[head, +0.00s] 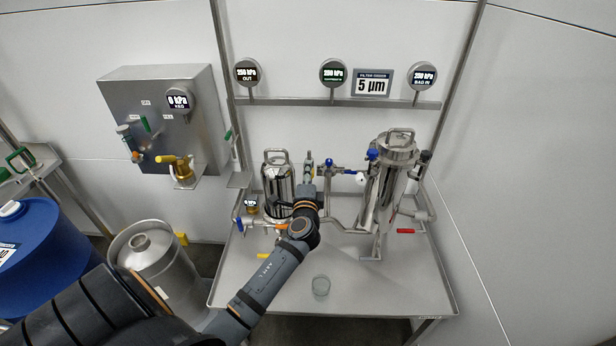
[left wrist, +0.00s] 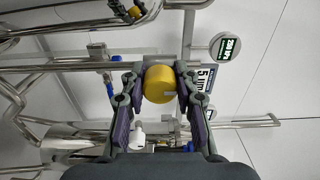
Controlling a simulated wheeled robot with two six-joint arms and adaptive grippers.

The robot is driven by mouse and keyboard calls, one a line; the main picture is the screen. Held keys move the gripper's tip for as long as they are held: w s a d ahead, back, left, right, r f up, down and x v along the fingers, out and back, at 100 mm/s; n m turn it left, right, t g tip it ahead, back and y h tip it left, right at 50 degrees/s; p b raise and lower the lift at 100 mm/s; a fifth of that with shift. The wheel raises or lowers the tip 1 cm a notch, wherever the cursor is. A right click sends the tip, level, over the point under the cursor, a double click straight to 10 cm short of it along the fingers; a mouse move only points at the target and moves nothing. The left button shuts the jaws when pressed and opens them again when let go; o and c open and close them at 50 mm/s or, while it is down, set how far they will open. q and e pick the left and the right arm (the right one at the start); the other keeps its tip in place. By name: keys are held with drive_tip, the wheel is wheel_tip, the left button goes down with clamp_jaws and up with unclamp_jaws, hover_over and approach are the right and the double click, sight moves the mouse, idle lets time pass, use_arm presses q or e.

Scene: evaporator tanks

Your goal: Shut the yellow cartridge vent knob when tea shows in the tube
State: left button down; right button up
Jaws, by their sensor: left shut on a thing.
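The yellow vent knob (left wrist: 158,84) is a round yellow cap in the left wrist view. It sits between the two fingers of my left gripper (left wrist: 159,90), which is shut on it. In the head view my left gripper (head: 307,188) is beside the shiny cartridge housing (head: 279,182), and it hides the knob there. I cannot make out tea in any tube. My right gripper does not show.
A taller steel filter housing (head: 392,190) stands to the right on the steel tray table (head: 400,285). Pipes with blue-handled valves (head: 327,164) run between the housings. Gauges (head: 333,72) hang above.

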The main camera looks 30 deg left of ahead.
use_arm(q)
drive_tip(key=shift+f, duration=0.1)
idle(0.3)
drive_tip(key=c, duration=1)
unclamp_jaws()
drive_tip(key=v, duration=1.2)
